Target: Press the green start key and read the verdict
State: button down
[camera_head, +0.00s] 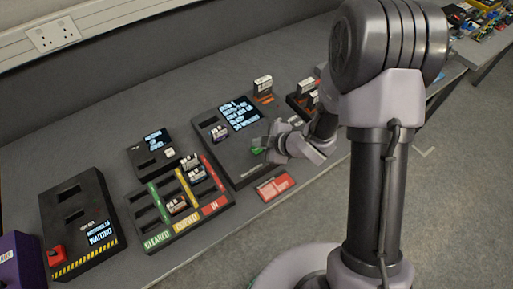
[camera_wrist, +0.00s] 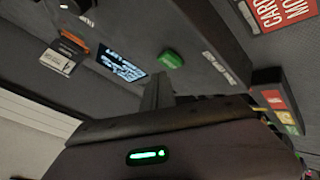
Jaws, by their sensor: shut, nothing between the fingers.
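The green start key (camera_head: 257,151) sits on the front right part of a dark grey tester box, and it also shows as a green block in the wrist view (camera_wrist: 170,59). The box's lit screen (camera_head: 239,113) carries several lines of pale text, too small to read for sure; the screen is tilted in the wrist view (camera_wrist: 122,67). My gripper (camera_head: 278,135) is just right of the key, low over the box. Its fingers (camera_wrist: 158,88) are shut and empty in the wrist view. I cannot tell whether they touch the key; they appear apart from it there.
A cartridge (camera_head: 219,132) stands in the box's left part. A tray with green, yellow and red lanes (camera_head: 215,207) holds several cartridges to the left. A black unit reading WAITING (camera_head: 100,234) stands farther left. A red card (camera_head: 274,187) lies in front of the box.

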aim_at(259, 150)
dwell(0.3)
jog(key=shift+f+b, duration=0.45)
jog(key=shift+b, duration=0.1)
jog(key=shift+f+b, duration=0.5)
dwell(0.5)
jog(key=shift+r, duration=0.15)
jog(key=shift+r+p, duration=0.75)
jog(key=shift+r, duration=0.1)
notch_tip(259, 150, up, 5)
jog(key=p, duration=0.4)
